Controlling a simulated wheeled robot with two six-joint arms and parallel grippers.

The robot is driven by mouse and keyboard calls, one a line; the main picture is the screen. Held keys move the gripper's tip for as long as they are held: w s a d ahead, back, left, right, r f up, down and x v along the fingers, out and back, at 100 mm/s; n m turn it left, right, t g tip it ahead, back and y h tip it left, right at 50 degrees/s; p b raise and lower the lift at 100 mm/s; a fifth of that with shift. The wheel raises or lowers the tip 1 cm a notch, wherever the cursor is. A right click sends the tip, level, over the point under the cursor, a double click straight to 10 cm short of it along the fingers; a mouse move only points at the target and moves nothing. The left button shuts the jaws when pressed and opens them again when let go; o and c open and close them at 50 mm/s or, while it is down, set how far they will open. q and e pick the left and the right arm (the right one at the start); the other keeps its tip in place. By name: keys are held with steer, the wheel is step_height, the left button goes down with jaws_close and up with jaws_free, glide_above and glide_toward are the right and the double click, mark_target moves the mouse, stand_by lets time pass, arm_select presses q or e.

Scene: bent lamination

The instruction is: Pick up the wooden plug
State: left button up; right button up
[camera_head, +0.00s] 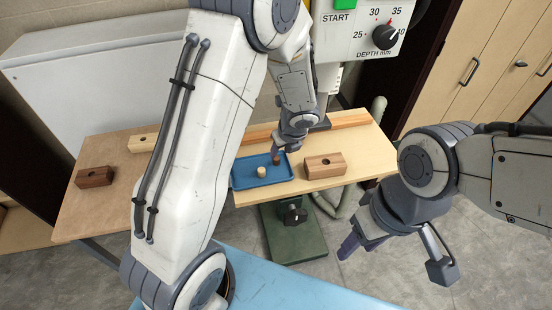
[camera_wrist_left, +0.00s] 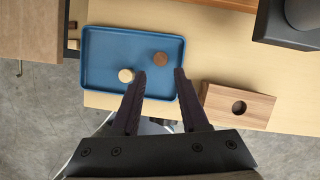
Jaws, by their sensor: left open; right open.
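Two short round wooden plugs stand apart in a blue tray (camera_head: 246,184). The light plug (camera_head: 262,172) is nearer the tray's front; the dark brown plug (camera_head: 277,159) is nearer its right side. In the left wrist view they are the light plug (camera_wrist_left: 125,75) and the dark plug (camera_wrist_left: 161,59). My left gripper (camera_wrist_left: 160,73) is open and empty, pointing down over the tray. The dark plug shows between and just beyond its fingertips, the light one outside the left finger. Contact cannot be told. My right gripper (camera_head: 396,258) is open and empty, off the table's right side.
A brown block with a hole (camera_head: 325,166) lies right of the tray on the light wooden board (camera_head: 350,148). A dark block (camera_head: 95,177) and a pale block (camera_head: 143,142) lie on the left table (camera_head: 80,215). A machine with a depth dial (camera_head: 386,37) stands behind.

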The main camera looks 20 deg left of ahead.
mark_target(277, 159)
arm_select(q)
steer(key=x, duration=0.6)
steer(key=shift+w+a+f+b, duration=0.15)
steer(key=shift+f+b, duration=0.1)
steer(key=shift+b, duration=0.1)
steer(key=shift+c, duration=0.3)
jaws_close()
